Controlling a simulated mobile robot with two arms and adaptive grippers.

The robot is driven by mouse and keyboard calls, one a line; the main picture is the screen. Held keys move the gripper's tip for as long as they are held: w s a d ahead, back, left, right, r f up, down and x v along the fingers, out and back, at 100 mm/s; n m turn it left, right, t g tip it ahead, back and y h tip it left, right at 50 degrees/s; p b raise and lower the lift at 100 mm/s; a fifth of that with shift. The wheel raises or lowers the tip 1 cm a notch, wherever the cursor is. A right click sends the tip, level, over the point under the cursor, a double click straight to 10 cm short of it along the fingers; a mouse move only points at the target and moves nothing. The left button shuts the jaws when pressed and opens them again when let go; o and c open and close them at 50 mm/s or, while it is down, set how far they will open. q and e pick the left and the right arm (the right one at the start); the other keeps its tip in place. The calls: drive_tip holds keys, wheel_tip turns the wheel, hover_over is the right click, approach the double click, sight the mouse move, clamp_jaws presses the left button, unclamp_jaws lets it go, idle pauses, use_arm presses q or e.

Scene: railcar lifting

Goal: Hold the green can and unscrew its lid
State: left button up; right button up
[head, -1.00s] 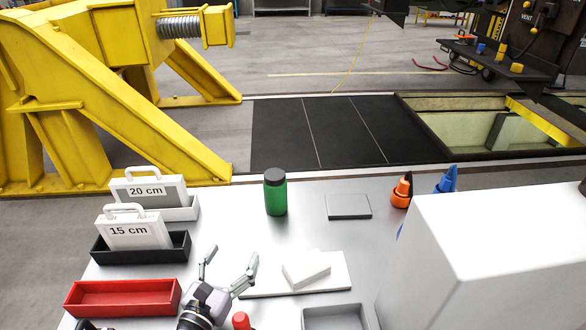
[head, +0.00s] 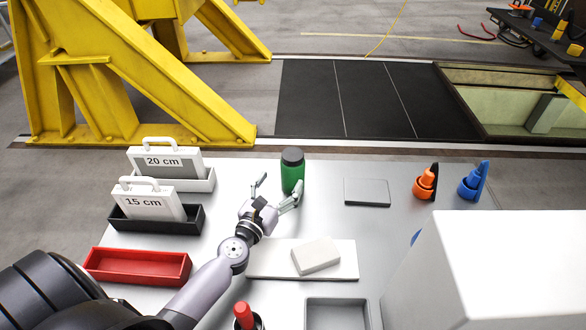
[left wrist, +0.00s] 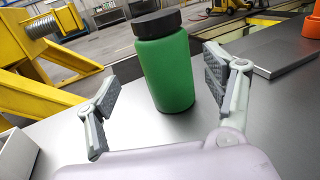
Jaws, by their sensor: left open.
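The green can (head: 292,177) with its dark lid (head: 292,155) stands upright near the back edge of the table, lid on. My left gripper (head: 278,185) is open just in front of the can. In the left wrist view the can (left wrist: 167,75) stands ahead, between and a little beyond the two open fingers (left wrist: 160,85). Its dark lid (left wrist: 157,24) shows at the top of that view. I see no finger clearly touching the can. My right gripper is not in view.
A flat grey plate (head: 367,192) lies right of the can. Orange (head: 425,184) and blue (head: 472,182) items stand farther right. Labelled cases (head: 150,200) and a red tray (head: 137,266) are at left. A large white box (head: 500,270) blocks the front right.

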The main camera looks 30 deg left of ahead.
sight(293, 167)
use_arm(q)
drive_tip(key=shift+w, duration=0.95)
drive_tip(key=w, duration=0.5)
drive_tip(key=shift+w+f, duration=0.25)
drive_tip(key=shift+w, duration=0.05)
drive_tip(key=shift+s, duration=0.1)
drive_tip(key=shift+r, duration=0.1)
drive_tip(key=shift+c, duration=0.5)
drive_tip(key=c, duration=1.6)
drive_tip(key=shift+o, duration=0.2)
drive_tip(key=shift+r, duration=0.1)
wheel_tip(293, 167, up, 20)
drive_tip(key=p, duration=1.5)
